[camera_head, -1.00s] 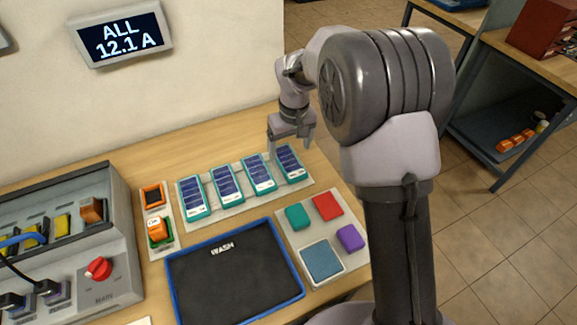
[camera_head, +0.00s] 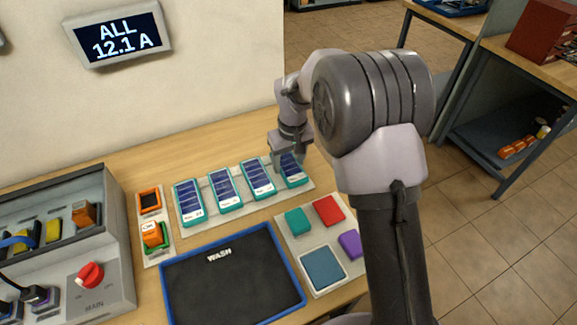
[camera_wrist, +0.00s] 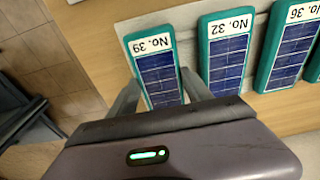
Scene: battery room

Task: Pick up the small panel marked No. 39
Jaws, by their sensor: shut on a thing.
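The small panel marked No. 39 (camera_wrist: 158,72) has a teal frame, dark blue cells and a white label. In the wrist view it lies between the two fingers of my gripper (camera_wrist: 160,98), which is shut on it. In the head view this panel (camera_head: 293,172) is the rightmost of the row on the pale rack. My gripper (camera_head: 290,160) is down over its far end and hides part of it. The panel looks still at its place on the rack.
Panel No. 32 (camera_wrist: 226,58) stands close beside, with No. 36 (camera_wrist: 292,45) beyond it. A blue-edged WASH tray (camera_head: 230,280) and a board (camera_head: 287,232) with coloured pads lie in front. A grey unit with a red MAIN knob (camera_head: 90,275) is at left.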

